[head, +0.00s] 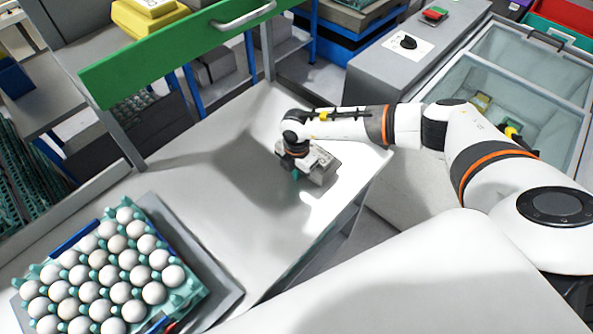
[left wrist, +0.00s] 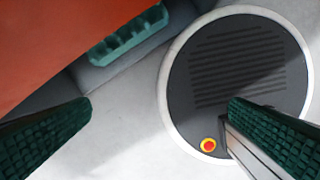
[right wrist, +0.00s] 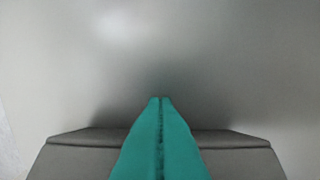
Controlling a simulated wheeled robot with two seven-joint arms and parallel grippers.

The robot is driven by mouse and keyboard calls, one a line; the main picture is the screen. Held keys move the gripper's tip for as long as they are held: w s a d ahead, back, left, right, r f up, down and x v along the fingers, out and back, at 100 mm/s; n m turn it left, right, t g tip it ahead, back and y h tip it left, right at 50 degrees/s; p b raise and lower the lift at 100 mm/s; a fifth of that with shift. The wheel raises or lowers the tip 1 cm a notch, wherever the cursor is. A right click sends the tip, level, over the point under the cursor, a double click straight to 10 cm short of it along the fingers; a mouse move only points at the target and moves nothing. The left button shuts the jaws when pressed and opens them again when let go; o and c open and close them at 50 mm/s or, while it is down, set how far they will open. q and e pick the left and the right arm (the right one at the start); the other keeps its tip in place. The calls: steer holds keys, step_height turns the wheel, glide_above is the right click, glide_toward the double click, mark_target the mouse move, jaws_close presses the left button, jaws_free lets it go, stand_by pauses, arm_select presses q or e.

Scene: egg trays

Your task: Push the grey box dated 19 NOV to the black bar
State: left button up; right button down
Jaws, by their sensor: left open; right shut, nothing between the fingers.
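A small grey box (head: 325,168) sits on the pale worktop (head: 220,190), right against or just beside my right gripper (head: 296,174). Its date cannot be read, and the arm partly covers it. The right gripper is shut and empty, pointing down; its teal fingertips meet in the right wrist view (right wrist: 161,100), over a plain grey surface. I cannot tell whether it touches the box. I cannot make out the black bar on the worktop. My left gripper (left wrist: 165,135) is open and empty in the left wrist view, and outside the head view.
A teal egg tray (head: 190,292) full of white eggs stands at the worktop's near left. A green board (head: 170,58) runs above the far edge. A glass-topped chest (head: 535,70) stands right. The worktop's middle is clear. An orange-red surface (left wrist: 60,40) shows in the left wrist view.

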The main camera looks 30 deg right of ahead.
mark_target(329, 149)
steer(key=w+d+b, duration=0.1)
steer(key=d+b, duration=0.1)
steer(key=d, duration=0.2)
steer(key=w+d+b, duration=0.2)
steer(key=d, duration=0.3)
steer(key=w+d+b, duration=0.2)
steer(key=d, duration=0.2)
steer(key=shift+d+f, duration=0.15)
steer(key=shift+d, duration=0.25)
steer(key=shift+w+d, duration=0.1)
steer(key=shift+d, duration=0.1)
